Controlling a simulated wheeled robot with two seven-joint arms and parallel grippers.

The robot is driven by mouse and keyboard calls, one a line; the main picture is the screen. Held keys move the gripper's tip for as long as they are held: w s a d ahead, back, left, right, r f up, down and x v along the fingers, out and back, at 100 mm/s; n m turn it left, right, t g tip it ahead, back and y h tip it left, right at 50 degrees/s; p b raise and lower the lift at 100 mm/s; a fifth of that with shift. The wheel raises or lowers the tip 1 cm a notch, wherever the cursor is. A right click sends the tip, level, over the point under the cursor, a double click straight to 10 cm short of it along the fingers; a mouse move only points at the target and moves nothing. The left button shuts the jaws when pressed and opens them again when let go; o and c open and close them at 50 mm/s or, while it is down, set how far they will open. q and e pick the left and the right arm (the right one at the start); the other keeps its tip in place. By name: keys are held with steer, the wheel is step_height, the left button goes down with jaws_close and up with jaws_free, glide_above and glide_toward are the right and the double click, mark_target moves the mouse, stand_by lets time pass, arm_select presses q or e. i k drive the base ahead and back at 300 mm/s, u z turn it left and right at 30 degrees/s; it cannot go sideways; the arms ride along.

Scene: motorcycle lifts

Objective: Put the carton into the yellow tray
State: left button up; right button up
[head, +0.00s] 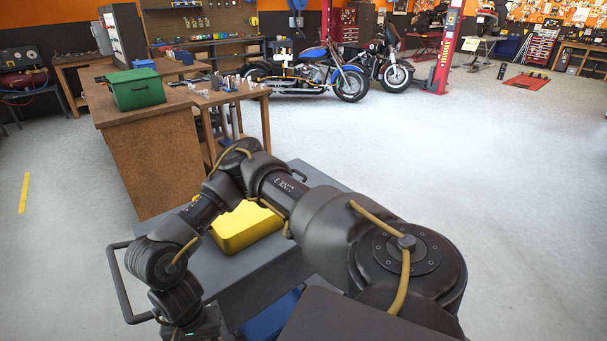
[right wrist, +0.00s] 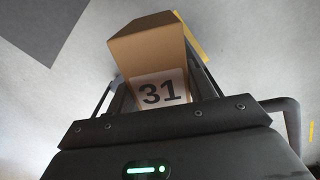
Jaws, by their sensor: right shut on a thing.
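A brown carton (right wrist: 150,50) with a white label reading 31 is held between the fingers of my right gripper (right wrist: 157,84) in the right wrist view. The gripper is shut on it. The head view shows my right arm reaching across to the lower left, but its fingers and the carton are out of that view. The yellow tray (head: 246,228) sits on a grey cart (head: 257,277), partly hidden behind my right arm. The carton is apart from the tray's visible part. My left gripper is not in view.
The cart has a dark handle (head: 121,287) at its left and a blue container (head: 270,318) below its top. A wooden workbench (head: 153,160) with a green box (head: 137,89) stands beyond. Open floor lies to the right; motorcycles stand farther back.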

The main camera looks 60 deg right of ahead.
mark_target(243, 211)
steer(key=z, duration=0.95)
steer(key=k, duration=0.1)
steer(key=u, duration=0.05)
